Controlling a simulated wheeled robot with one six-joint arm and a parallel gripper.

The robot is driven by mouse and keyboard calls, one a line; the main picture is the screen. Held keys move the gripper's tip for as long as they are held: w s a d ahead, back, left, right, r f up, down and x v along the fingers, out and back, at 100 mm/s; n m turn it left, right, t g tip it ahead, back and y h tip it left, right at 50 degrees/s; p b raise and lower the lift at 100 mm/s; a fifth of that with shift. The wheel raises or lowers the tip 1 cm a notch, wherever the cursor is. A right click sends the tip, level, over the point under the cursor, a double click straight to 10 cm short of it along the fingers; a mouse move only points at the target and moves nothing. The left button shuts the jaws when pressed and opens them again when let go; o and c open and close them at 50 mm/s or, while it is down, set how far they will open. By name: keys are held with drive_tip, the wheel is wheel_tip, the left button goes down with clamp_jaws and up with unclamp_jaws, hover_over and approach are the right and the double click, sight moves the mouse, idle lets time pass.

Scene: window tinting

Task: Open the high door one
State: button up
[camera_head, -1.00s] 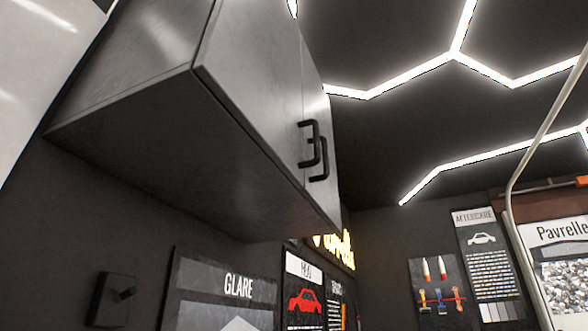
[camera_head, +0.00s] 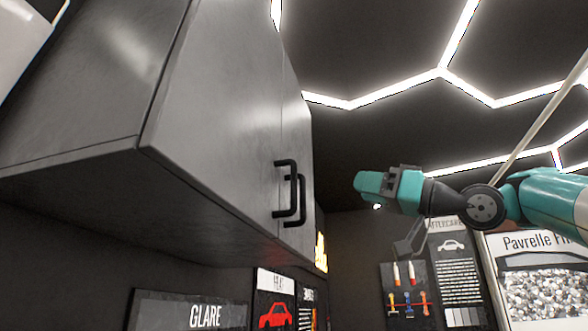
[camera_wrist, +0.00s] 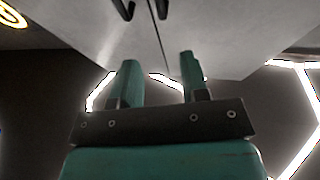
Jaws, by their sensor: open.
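A dark grey wall cabinet hangs high at the left in the head view. Its near door (camera_head: 225,100) and far door (camera_head: 298,130) look shut, with a seam between them. Two black bar handles sit beside the seam, the near door's handle (camera_head: 283,190) and the far door's handle (camera_head: 299,200). Both handles show at the top of the wrist view, one left (camera_wrist: 123,9) and one right (camera_wrist: 162,9) of the seam. My gripper (camera_head: 365,190) is right of the handles, apart from them. Its two teal fingers (camera_wrist: 160,78) are spread and empty, pointing at the cabinet.
Posters, including a GLARE sign (camera_head: 205,316), hang on the wall below the cabinet. A tool board (camera_head: 405,290) and an aftercare poster (camera_head: 453,270) are on the back wall. A pale thin pole or cable (camera_head: 530,135) crosses the right side. Open air lies between gripper and cabinet.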

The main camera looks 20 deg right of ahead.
sight(294, 174)
drive_tip(key=p+x, duration=0.9)
drive_tip(key=x, duration=0.8)
drive_tip(key=shift+r+p, duration=0.15)
drive_tip(key=shift+p, duration=0.25)
clamp_jaws()
